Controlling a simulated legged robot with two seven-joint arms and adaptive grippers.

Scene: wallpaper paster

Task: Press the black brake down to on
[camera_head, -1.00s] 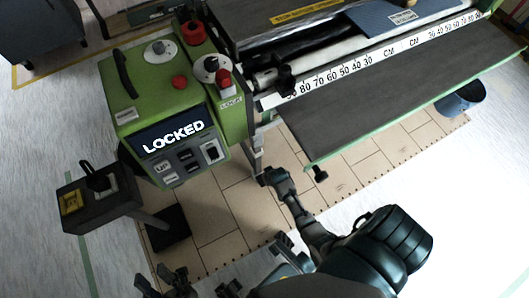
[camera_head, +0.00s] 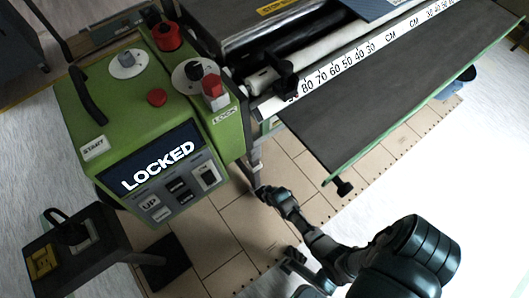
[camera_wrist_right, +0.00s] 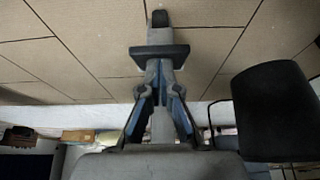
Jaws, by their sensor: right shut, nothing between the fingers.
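My right gripper (camera_head: 264,191) is shut and empty, in front of the machine's leg and over the tiled floor. Its closed fingers point away from the camera in the right wrist view (camera_wrist_right: 160,40). A black clamp-like part (camera_head: 284,76) sits at the left end of the machine's roller, up and right of the gripper and apart from it. A black lever (camera_head: 66,228) stands on a dark pedestal box at the lower left, also apart from it. I cannot tell which is the brake, and no "on" mark is readable. My left gripper is not in view.
The green control box (camera_head: 120,85) has a display (camera_head: 158,168) reading LOCKED, buttons, knobs and a black handle. The dark table (camera_head: 385,85) with a number scale extends to the right, a black knob (camera_head: 341,187) below its edge.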

